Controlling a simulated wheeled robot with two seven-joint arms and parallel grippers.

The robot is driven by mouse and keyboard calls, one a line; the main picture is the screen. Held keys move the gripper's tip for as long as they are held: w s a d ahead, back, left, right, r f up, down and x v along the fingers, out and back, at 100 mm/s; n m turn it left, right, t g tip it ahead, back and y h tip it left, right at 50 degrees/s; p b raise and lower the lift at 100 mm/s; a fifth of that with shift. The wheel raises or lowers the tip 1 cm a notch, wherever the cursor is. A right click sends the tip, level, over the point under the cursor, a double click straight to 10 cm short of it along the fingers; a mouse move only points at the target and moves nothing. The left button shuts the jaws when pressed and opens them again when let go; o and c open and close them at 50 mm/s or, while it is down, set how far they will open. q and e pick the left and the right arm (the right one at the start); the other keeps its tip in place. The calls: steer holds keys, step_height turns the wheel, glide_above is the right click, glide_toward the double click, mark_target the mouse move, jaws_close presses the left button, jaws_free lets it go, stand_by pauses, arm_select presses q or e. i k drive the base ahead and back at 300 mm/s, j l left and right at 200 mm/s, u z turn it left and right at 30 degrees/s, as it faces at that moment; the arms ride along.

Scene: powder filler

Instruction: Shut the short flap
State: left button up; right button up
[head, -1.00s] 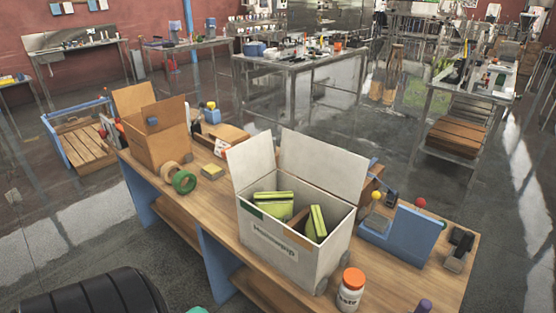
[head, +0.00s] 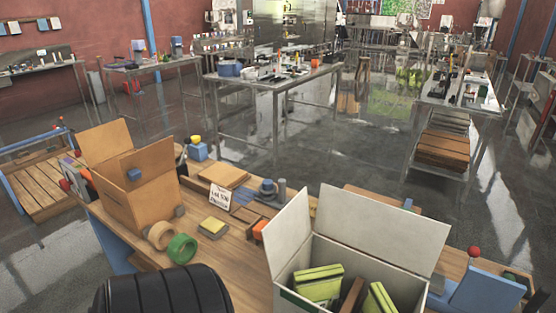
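An open white box (head: 408,279) stands at the near right of the bench, its lower part cut off by the picture edge. Its short flap (head: 289,234) stands up at the left end. Its long flap (head: 378,230) stands up along the back. Inside are green and yellow packs (head: 318,284) and a brown piece (head: 352,296). An open brown cardboard box (head: 143,196) stands at the left with flaps raised. A black ribbed part of my arm shows at the bottom. Neither gripper is in view.
The wooden bench (head: 233,254) also holds tape rolls (head: 181,249), a yellow block (head: 212,227), a small sign (head: 220,197) and a blue fixture (head: 487,292) right of the white box. A metal table (head: 270,84) stands behind, with open floor between.

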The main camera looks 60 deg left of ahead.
mark_target(281, 237)
steer(key=k+j, duration=0.1)
steer(key=j, duration=0.85)
steer(key=k+j, duration=0.15)
steer(key=j, duration=0.8)
steer(key=k+j+z, duration=0.1)
steer(key=j, duration=0.35)
steer(key=k+j, duration=0.15)
steer(key=j, duration=0.3)
